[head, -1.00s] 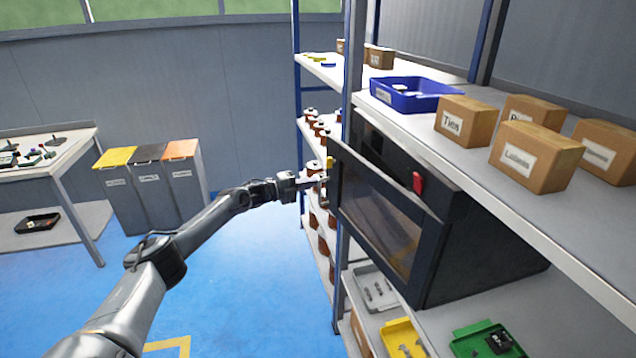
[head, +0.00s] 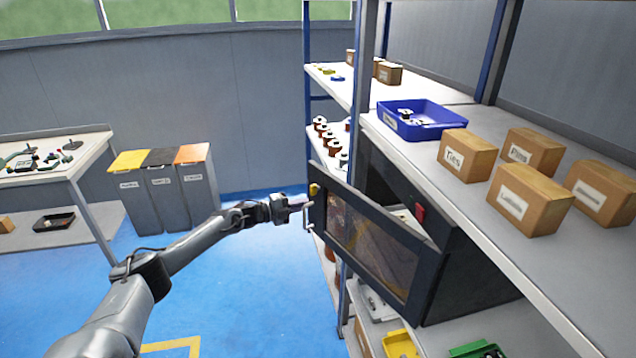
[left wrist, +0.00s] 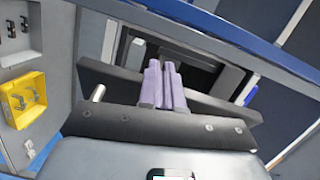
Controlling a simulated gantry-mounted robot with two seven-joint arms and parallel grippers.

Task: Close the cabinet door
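The black cabinet (head: 470,265) sits on the middle shelf. Its door (head: 335,190), dark-framed with a window, is swung partly open, and a gap shows between the door's top edge and the cabinet body. A thin metal handle (head: 307,216) is at the door's left edge. My left gripper (head: 301,205) is at that edge, close beside the handle; contact cannot be made out. In the left wrist view its pale purple fingers (left wrist: 164,80) are together, with nothing clearly seen between them. My right gripper is not in view.
The shelf above holds a blue tray (head: 430,128) and several cardboard boxes (head: 468,157). Yellow (head: 400,344) and green (head: 476,350) bins sit below the cabinet. Three waste bins (head: 165,190) and a workbench (head: 85,160) stand at left. The blue floor between is clear.

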